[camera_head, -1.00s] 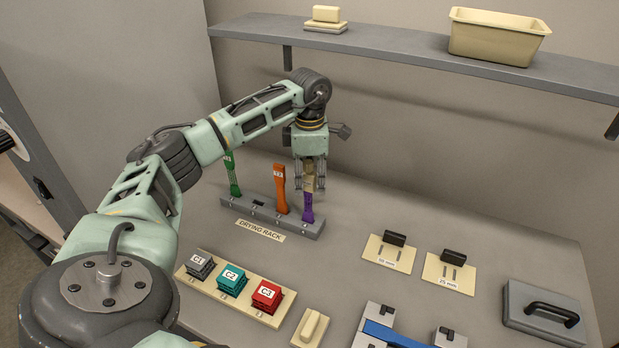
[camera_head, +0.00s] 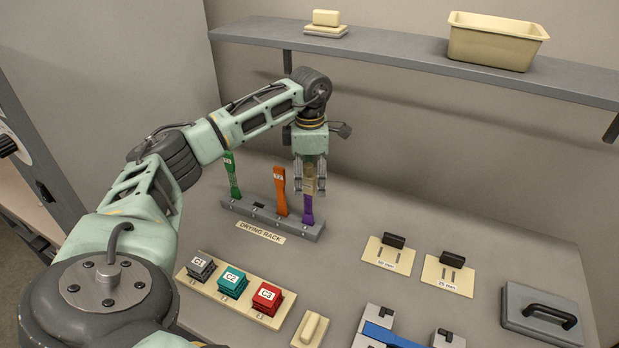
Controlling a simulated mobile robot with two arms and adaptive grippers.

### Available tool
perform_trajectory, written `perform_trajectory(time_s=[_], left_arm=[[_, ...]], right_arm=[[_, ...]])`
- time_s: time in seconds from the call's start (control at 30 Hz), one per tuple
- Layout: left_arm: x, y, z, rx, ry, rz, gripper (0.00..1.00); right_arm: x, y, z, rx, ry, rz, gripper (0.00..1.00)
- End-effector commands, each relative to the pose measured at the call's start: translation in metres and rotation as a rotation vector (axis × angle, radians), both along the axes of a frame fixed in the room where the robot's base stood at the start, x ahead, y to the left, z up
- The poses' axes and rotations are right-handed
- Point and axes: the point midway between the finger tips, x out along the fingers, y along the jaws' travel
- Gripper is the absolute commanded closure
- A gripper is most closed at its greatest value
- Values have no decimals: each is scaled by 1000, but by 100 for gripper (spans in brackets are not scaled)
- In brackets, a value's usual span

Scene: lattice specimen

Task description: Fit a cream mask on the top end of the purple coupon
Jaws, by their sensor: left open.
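The purple coupon (camera_head: 308,211) stands upright in the right end of the grey drying rack (camera_head: 262,220). A cream mask (camera_head: 309,182) sits around the coupon's upper part, between the fingers of my left gripper (camera_head: 309,188). My left gripper points down over the coupon from above and its fingers stand open to either side of the mask. The coupon's top end is hidden by the mask and the gripper. My right gripper is out of view.
An orange coupon (camera_head: 281,190) and a green coupon (camera_head: 232,176) stand in the same rack to the left. In front are lattice blocks on a cream strip (camera_head: 208,284) and a cream block (camera_head: 310,328). Gauge plates (camera_head: 447,276) and a grey handled block (camera_head: 541,310) lie at right.

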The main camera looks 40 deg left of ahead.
Motion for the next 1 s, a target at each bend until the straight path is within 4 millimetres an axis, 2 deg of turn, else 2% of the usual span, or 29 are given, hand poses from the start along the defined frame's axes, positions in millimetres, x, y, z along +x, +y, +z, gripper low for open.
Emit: perform_trajectory(time_s=[0.03, 0.5, 0.87, 1.0], left_arm=[[0, 0, 7, 0, 0, 0, 45], [0, 0, 38, 0, 0, 0, 45], [0, 0, 39, 0, 0, 0, 45], [1, 0, 52, 0, -3, 0, 45]], right_arm=[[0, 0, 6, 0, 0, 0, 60], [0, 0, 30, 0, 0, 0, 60], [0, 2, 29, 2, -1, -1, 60], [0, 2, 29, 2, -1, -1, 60]])
